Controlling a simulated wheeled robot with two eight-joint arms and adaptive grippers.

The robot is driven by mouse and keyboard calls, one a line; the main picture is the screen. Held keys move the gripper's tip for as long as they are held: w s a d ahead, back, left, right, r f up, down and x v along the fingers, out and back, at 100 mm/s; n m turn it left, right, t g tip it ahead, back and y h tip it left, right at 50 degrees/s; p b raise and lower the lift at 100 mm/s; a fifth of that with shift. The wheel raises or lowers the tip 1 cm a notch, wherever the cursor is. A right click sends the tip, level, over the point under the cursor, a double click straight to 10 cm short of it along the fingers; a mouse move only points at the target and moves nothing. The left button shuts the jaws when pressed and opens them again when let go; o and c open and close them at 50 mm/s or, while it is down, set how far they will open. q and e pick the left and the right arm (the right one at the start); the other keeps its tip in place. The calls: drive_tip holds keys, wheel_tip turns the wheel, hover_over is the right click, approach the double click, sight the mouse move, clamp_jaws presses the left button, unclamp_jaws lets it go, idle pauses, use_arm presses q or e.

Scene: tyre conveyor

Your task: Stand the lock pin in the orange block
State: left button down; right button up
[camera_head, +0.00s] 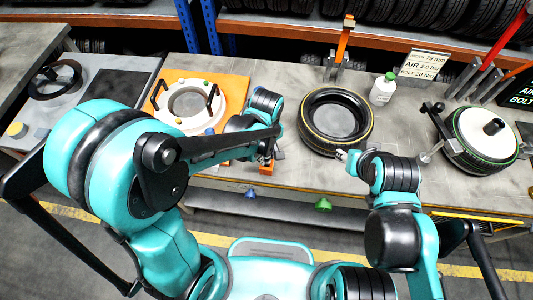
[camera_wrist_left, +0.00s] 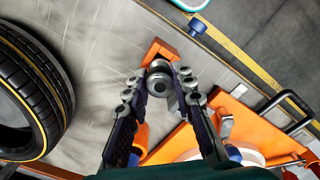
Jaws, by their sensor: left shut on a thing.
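My left gripper (camera_wrist_left: 162,78) is shut on the lock pin (camera_wrist_left: 159,70), a grey metal cylinder whose round end faces the left wrist camera. The orange block (camera_wrist_left: 156,48) lies right by the pin, partly hidden behind it and the fingers. I cannot tell whether the pin is in the block or above it. In the head view, the left gripper (camera_head: 267,154) is over the orange block (camera_head: 266,169) near the table's front edge; the pin is hard to make out there. My right gripper (camera_head: 344,156) is by the tyre's near side; its jaws are too small to read.
A tyre (camera_head: 363,122) lies flat right of the block. An orange board (camera_head: 234,82) with a white ring plate (camera_head: 166,108) is on the left. A white bottle (camera_head: 382,89) stands behind the tyre; a wheel (camera_head: 483,137) is at the right. Bare table separates block and tyre.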

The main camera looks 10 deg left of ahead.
use_arm(q)
drive_tip(key=shift+f+b, duration=1)
drive_tip(key=shift+f, duration=0.25)
drive_tip(key=c, duration=1.2)
unclamp_jaws()
drive_tip(key=shift+r, duration=0.1)
wheel_tip(320, 180, up, 12)
drive_tip(key=shift+f, duration=0.1)
